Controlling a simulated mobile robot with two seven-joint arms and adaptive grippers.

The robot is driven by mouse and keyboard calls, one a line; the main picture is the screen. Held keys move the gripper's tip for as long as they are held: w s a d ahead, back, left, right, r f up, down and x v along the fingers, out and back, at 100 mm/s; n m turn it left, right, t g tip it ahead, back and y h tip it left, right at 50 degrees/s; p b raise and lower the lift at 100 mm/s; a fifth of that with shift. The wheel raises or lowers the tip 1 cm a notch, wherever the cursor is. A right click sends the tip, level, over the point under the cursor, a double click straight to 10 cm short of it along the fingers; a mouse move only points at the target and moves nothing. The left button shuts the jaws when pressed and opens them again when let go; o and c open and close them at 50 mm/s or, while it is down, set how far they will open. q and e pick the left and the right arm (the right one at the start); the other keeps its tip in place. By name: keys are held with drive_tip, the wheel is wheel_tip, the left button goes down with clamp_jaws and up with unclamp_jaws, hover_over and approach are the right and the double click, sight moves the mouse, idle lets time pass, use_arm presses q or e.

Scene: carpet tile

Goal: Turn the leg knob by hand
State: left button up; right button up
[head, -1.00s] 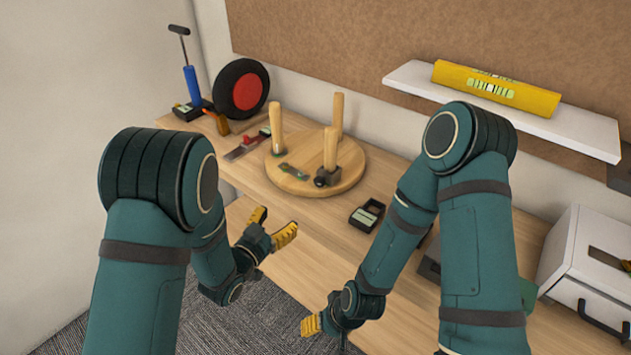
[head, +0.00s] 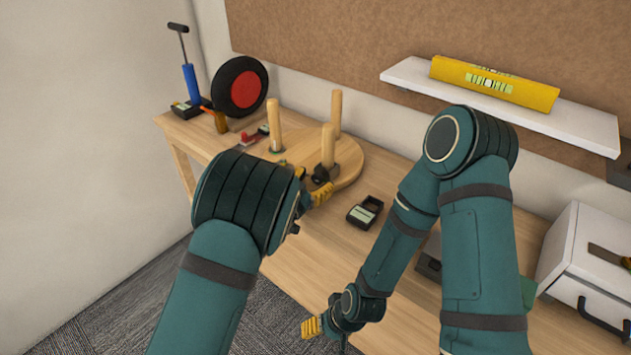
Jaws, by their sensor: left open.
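A round wooden disc (head: 348,160) lies on the bench with three upright wooden legs on it. A black knob (head: 321,174) sits at the foot of the front leg (head: 328,147). My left gripper (head: 311,184) is open beside the knob, with one yellow finger just in front of it. My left forearm hides most of this gripper and the disc's front left part, and I cannot tell whether a finger touches the knob. My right gripper (head: 312,327) hangs low in front of the bench, away from the disc. Its finger gap does not show clearly.
A black box-like device (head: 366,212) lies on the bench right of the disc. A black wheel with a red hub (head: 241,88) and a blue pump (head: 191,84) stand at the back left. A white case (head: 585,248) stands at right.

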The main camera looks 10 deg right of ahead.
use_arm(q)
drive_tip(key=shift+w+d, duration=0.25)
drive_tip(key=shift+d, duration=0.05)
drive_tip(key=shift+c, duration=0.2)
clamp_jaws()
drive_tip(key=shift+a, duration=0.1)
drive_tip(key=shift+n, duration=0.7)
drive_tip(key=shift+r, duration=0.1)
